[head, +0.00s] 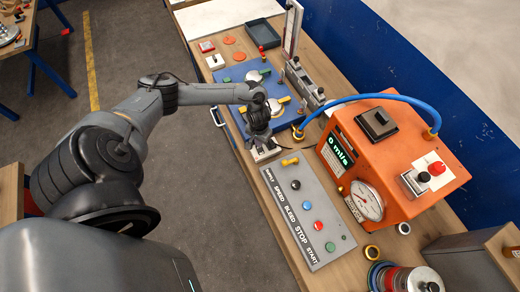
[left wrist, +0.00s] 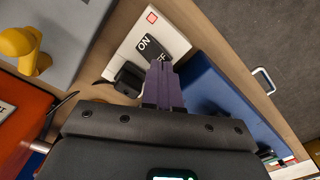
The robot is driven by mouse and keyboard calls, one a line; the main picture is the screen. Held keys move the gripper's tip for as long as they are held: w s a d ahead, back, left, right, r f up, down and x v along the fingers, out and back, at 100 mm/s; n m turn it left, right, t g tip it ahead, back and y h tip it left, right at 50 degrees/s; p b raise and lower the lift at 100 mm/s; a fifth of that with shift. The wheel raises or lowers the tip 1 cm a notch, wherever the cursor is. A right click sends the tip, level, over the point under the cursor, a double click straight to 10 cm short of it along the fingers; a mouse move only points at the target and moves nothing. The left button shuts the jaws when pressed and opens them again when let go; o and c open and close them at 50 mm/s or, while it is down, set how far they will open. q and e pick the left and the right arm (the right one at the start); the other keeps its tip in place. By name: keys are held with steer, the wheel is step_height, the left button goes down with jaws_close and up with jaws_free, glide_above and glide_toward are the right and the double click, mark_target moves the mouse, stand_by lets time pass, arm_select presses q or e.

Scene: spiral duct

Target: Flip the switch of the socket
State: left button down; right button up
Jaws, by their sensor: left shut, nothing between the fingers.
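The white socket (left wrist: 122,48) shows in the left wrist view, with a black rocker switch (left wrist: 150,47) marked ON and a small red square at its far end. A black plug (left wrist: 128,79) with a cable sits in its near part. In the head view the socket (head: 264,155) lies just beyond the control panel, partly covered by my arm. My left gripper (left wrist: 162,68) is shut and empty. Its fingertips are at the switch and hide part of its lettering; I cannot tell whether they touch it. My right gripper is in neither view.
A grey button panel (head: 312,225) with a yellow lever lies beside the socket. An orange machine (head: 390,155) with a gauge and blue hose stands to the right. A blue plate (head: 232,75) lies behind the socket. The table's left edge is close to the socket.

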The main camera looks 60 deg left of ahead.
arm_select(q)
steer(key=shift+f+b, duration=0.45)
steer(key=shift+f, duration=0.5)
stand_by(0.6)
steer(key=shift+r, duration=0.15)
step_height(320, 180, up, 5)
steer(key=p, duration=0.6)
steer(key=shift+r+p, duration=0.95)
steer(key=shift+p, duration=0.25)
